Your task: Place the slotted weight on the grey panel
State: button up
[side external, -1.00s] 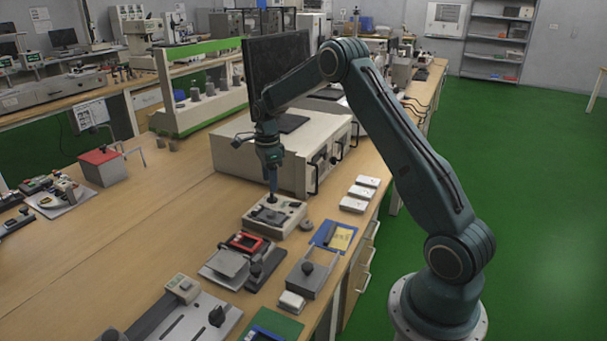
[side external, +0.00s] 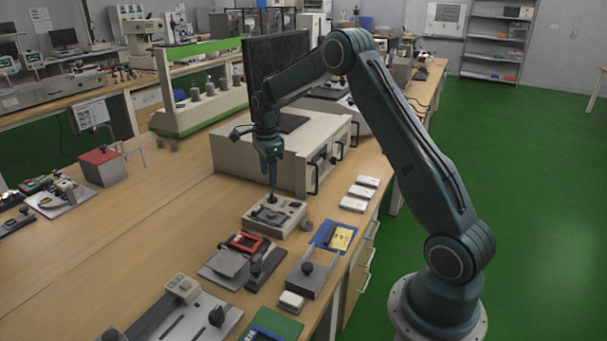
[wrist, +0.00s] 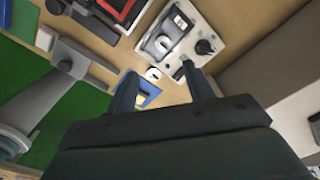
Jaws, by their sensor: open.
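A small round grey disc with a slot, the slotted weight (side external: 306,225), lies on the bench beside the right corner of a cream instrument box. It also shows in the wrist view (wrist: 153,74), between my fingertips in the picture. The cream box (side external: 285,228) has a black knob and a grey area on top, the likely grey panel (wrist: 160,43); I cannot be sure which surface is the panel. My gripper (side external: 271,186) points down above the box, apart from it. In the wrist view my gripper (wrist: 162,76) is open, with nothing held between its fingers.
A large cream cabinet (side external: 270,155) with a monitor stands behind the box. A blue and yellow card (side external: 334,236), a grey block with a knob (side external: 307,278) and a red-framed device (side external: 246,243) lie nearby. White boxes (side external: 353,204) line the bench's right edge.

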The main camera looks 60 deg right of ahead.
jog(key=s+a+r+n+t, duration=0.1)
jog(key=s+a+r+n, duration=0.55)
jog(key=r, duration=0.25)
jog(key=s+a+r+n+t, duration=0.2)
jog(key=s+a+r+n, duration=0.4)
jog(key=a+r, duration=0.25)
jog(key=s+a+n+t, duration=0.1)
jog(key=s+a+n, duration=0.2)
jog(key=s+n, duration=0.3)
jog(key=s+a+n+t, duration=0.1)
jog(key=s+a+n, duration=0.3)
jog(key=s, duration=0.9)
jog(key=n, duration=0.2)
jog(key=shift+r+n, duration=0.15)
jog(key=shift+n, duration=0.2)
